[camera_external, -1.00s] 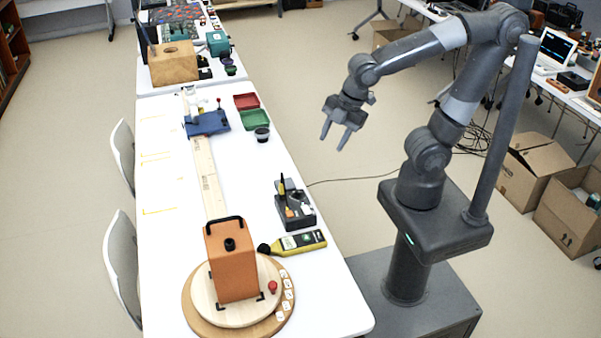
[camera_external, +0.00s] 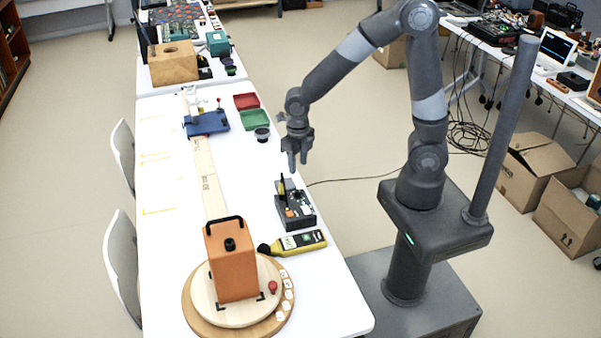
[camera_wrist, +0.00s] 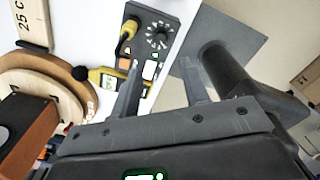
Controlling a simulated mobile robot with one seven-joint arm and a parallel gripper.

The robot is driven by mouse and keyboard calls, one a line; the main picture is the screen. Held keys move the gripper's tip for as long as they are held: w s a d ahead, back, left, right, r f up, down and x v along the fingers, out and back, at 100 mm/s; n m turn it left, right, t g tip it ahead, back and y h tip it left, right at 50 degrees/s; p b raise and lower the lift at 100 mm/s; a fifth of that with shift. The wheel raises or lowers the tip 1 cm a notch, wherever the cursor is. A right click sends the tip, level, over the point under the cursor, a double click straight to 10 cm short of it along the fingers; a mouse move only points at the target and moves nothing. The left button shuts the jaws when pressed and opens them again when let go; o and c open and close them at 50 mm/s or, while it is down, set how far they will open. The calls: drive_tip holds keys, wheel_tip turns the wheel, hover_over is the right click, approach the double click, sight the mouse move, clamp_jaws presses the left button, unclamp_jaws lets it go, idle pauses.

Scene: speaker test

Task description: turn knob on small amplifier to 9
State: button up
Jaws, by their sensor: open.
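The small amplifier (camera_external: 300,213) is a dark grey box near the table's right edge, with a yellow and black plug (camera_external: 282,186) standing up in it. In the wrist view the amplifier (camera_wrist: 140,72) shows its top panel, with a dark knob (camera_wrist: 158,41) ringed by white marks and the yellow plug (camera_wrist: 127,32) beside it. The number the knob points at is too small to read. My gripper (camera_external: 298,166) is open and empty, pointing down above the amplifier's far end. Its fingers also show in the wrist view (camera_wrist: 163,75), apart, one overlapping part of the amplifier.
A yellow sound meter (camera_external: 298,243) with a black ball tip lies just in front of the amplifier. An orange box (camera_external: 232,268) stands on a round wooden turntable (camera_external: 201,315). Red (camera_external: 246,101) and green (camera_external: 254,120) trays lie farther back.

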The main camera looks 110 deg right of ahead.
sight(298, 191)
wheel_tip(298, 191, down, 11)
idle(0.6)
drive_tip(key=shift+d, duration=0.1)
drive_tip(key=shift+c, duration=0.3)
clamp_jaws()
